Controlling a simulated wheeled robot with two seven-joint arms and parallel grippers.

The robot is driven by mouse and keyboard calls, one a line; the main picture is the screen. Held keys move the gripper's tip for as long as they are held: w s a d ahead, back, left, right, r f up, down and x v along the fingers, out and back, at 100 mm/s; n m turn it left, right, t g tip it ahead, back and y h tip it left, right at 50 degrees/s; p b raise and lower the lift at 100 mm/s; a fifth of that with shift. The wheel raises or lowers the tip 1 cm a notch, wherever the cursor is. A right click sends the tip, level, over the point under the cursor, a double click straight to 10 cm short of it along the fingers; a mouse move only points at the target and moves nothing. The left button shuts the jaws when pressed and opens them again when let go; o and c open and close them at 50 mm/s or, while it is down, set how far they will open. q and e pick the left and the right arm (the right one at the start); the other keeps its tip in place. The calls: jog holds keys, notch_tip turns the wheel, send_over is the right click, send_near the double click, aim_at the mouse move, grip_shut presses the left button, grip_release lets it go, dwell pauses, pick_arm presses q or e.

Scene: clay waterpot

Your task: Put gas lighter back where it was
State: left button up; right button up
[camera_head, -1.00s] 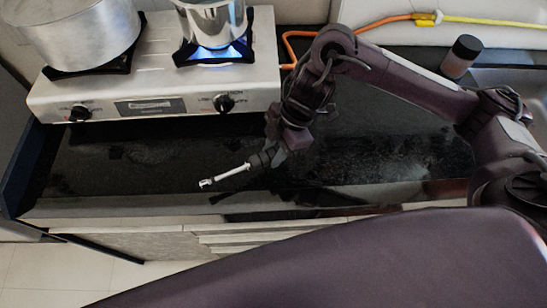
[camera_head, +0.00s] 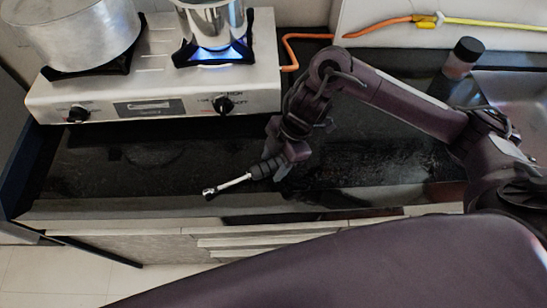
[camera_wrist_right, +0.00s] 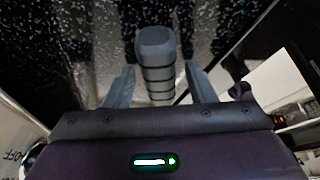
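The gas lighter (camera_head: 235,181) has a dark banded handle and a thin silver shaft pointing left and forward, low over the black counter near its front edge. I cannot tell for sure whether it rests on the counter. My right gripper (camera_head: 272,168) is at its handle. In the right wrist view the grey handle (camera_wrist_right: 158,65) lies between the two fingers of the gripper (camera_wrist_right: 160,85), with a narrow gap on each side, so the gripper looks open around it. The shaft is hidden in that view. My left gripper is not in view.
The gas stove (camera_head: 150,92) stands behind, with a large pot (camera_head: 75,35) on the left and a smaller pot (camera_head: 212,22) over a lit blue flame. A dark-capped bottle (camera_head: 462,55) stands near the sink (camera_head: 515,95). The black counter (camera_head: 130,165) left of the lighter is clear.

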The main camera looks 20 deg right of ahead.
jog(key=shift+r, duration=0.2)
jog(key=p+v, duration=0.2)
jog(key=v, duration=1)
jog(key=shift+p, duration=0.4)
